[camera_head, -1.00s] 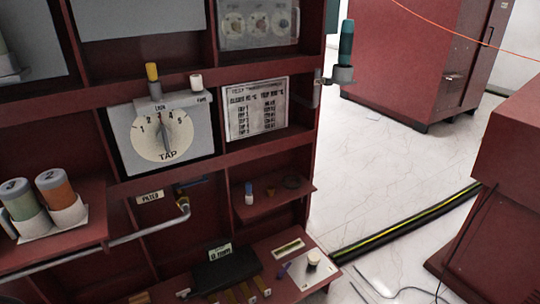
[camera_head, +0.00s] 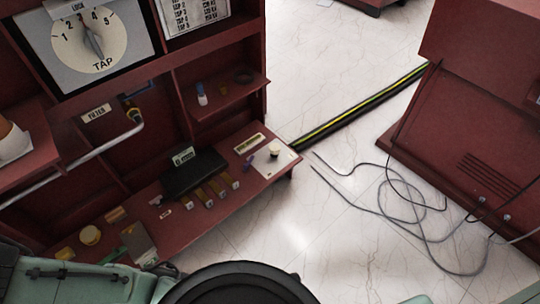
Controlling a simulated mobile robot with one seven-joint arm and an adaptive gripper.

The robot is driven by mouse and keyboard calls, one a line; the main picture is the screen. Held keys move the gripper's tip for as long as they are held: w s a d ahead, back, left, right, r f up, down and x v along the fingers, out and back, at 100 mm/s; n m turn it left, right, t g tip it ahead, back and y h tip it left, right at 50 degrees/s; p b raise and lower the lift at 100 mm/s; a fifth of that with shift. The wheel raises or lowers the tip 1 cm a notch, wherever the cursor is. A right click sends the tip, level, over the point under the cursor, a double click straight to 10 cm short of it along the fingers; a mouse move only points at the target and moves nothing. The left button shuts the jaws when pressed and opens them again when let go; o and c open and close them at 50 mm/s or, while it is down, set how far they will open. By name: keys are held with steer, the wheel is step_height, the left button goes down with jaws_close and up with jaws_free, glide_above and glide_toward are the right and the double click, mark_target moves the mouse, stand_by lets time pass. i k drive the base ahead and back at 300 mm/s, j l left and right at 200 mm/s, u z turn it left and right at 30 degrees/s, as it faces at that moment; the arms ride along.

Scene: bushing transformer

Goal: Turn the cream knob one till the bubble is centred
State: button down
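The cream knob (camera_head: 273,151) stands upright on a white plate (camera_head: 274,165) at the right end of the low red shelf. A small pale level vial (camera_head: 249,143) lies just left of and behind the knob. Its bubble is too small to make out. My gripper is not in view. Only green and black parts of my own body show along the bottom edge, well apart from the knob.
A black box (camera_head: 192,173) and several brass pieces sit left of the plate on the low shelf (camera_head: 226,204). A small shelf (camera_head: 231,95) with small items is above. Loose grey cables (camera_head: 420,245) and a striped cable (camera_head: 360,108) lie on the floor.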

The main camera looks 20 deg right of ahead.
mark_target(274, 147)
steer(key=i+l+z, duration=0.1)
steer(key=z, duration=0.35)
steer(key=i+z, duration=0.25)
steer(key=z, duration=0.25)
steer(key=i, duration=0.5)
